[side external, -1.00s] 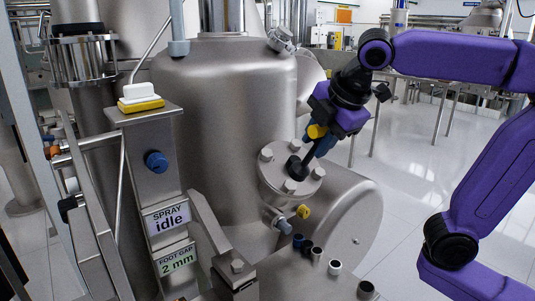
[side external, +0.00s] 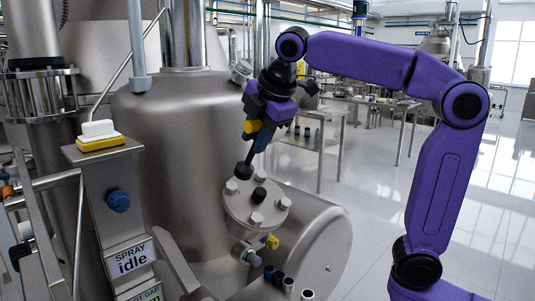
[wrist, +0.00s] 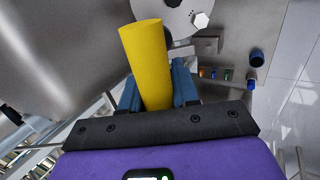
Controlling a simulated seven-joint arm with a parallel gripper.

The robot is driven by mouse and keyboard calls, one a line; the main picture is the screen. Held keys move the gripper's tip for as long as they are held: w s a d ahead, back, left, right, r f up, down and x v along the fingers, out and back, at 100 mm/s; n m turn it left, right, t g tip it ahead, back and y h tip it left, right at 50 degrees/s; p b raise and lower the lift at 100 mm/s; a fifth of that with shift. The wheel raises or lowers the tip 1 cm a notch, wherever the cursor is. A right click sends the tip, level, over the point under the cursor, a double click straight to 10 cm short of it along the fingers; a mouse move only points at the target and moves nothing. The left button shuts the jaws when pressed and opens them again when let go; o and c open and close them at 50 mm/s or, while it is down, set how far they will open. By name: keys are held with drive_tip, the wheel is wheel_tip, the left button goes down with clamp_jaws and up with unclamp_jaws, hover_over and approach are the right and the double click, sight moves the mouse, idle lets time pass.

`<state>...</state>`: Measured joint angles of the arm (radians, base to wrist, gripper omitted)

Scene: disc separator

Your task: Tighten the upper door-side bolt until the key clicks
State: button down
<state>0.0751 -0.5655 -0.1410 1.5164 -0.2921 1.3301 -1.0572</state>
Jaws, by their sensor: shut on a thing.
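My gripper (side external: 257,130) is shut on the yellow handle of a key, which points down with a dark shaft and a black socket head (side external: 244,170). In the wrist view the yellow handle (wrist: 146,55) sits between my blue fingers (wrist: 157,92). The socket head is close to the upper left of the round bolted flange (side external: 239,208); I cannot tell whether it touches. Bolt heads show at the flange's left (side external: 231,187), right (side external: 283,203) and bottom (side external: 256,218). A black knob (side external: 259,194) is at its middle. The wrist view shows one bolt head (wrist: 201,20).
A sign (side external: 133,262) reads "SPRAY idle". A yellow-and-white block (side external: 100,136) tops the post at left, with a blue knob (side external: 118,201) below. A yellow knob (side external: 271,242) sits under the flange. Several small sockets (side external: 288,284) stand in front. Open floor lies at right.

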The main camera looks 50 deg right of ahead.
sight(250, 148)
drive_tip(key=shift+w+d+r, duration=0.1)
drive_tip(key=shift+w+r, duration=0.3)
drive_tip(key=shift+w, duration=0.25)
drive_tip(key=shift+x, duration=2.25)
drive_tip(key=n, duration=0.5)
drive_tip(key=shift+s+f+n, duration=0.1)
drive_tip(key=shift+s+n, duration=0.15)
drive_tip(key=shift+n, duration=0.05)
drive_tip(key=n, duration=0.4)
drive_tip(key=shift+s+d+f+n+t, duration=0.1)
drive_tip(key=shift+s+d+n+t, duration=0.05)
drive_tip(key=shift+n+t, duration=0.2)
